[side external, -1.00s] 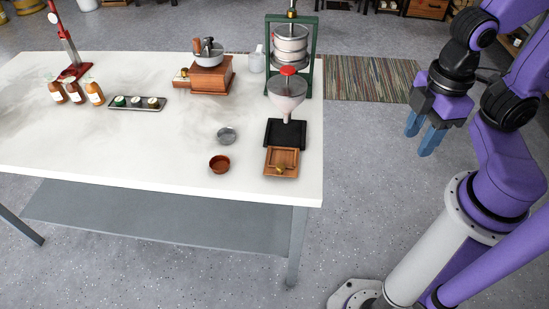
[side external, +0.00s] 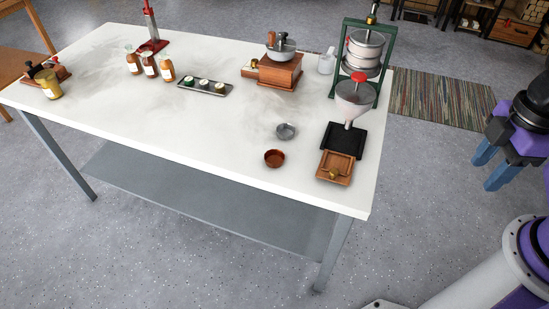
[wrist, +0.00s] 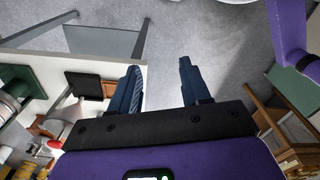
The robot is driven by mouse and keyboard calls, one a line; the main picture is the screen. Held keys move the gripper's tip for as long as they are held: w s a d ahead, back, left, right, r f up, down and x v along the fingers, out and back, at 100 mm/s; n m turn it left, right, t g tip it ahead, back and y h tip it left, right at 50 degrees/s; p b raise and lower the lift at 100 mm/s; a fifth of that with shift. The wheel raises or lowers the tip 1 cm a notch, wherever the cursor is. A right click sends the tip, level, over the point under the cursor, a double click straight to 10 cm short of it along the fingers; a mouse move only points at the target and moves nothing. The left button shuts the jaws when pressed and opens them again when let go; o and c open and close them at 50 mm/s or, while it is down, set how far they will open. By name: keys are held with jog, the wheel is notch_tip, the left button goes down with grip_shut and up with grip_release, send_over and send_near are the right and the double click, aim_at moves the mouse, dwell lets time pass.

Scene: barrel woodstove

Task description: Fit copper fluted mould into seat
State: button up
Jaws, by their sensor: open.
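A small round reddish-brown dish (side external: 274,158), which looks like the copper mould, sits upright near the front right of the white table. Its fluting is too small to make out. A grey round dish (side external: 286,131) sits just behind it. A square wooden tray (side external: 323,174) with a small brass piece (side external: 333,174) lies to the right; I cannot tell which of these is the seat. My gripper (side external: 491,165) is open and empty, off the table's right side, well apart from the dishes. The wrist view shows its spread fingers (wrist: 160,86) over bare floor.
A black tray (side external: 343,140) lies under a funnel (side external: 354,97) with a red knob, before a green-framed press (side external: 375,60). A wooden grinder (side external: 280,72), dark tray (side external: 205,87) and bottles (side external: 150,66) stand farther back. The table's (side external: 190,125) front middle is clear.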

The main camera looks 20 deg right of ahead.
jog(key=o, duration=0.6)
jog(key=shift+o, duration=0.2)
jog(key=shift+a, duration=0.1)
jog(key=m, duration=0.7)
send_over(275, 156)
notch_tip(275, 156, down, 7)
notch_tip(275, 156, down, 10)
jog(key=shift+f, duration=0.25)
jog(key=shift+a+f, duration=0.1)
jog(key=shift+f, duration=3)
